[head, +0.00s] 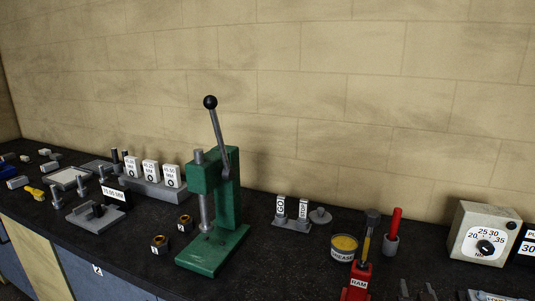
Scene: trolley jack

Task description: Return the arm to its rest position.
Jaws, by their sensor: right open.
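My right gripper (417,292) seems to show only as two dark fingertips at the bottom edge, right of the red jack. They stand apart, with nothing seen between them. The rest of that arm is out of the picture. My left gripper is not in view. The red jack part labelled RAM (357,283) stands at the bottom, cut off by the frame. A brass-coloured rod with a dark grey top rises above it, apart from the fingertips.
A green lever press (226,195) stands mid-bench. A grease tin (344,248), a red-handled tool (395,222) in a grey cup and a dial box (482,233) stand at the right. Blocks, pins and labelled gauges crowd the left. A brick wall closes the back.

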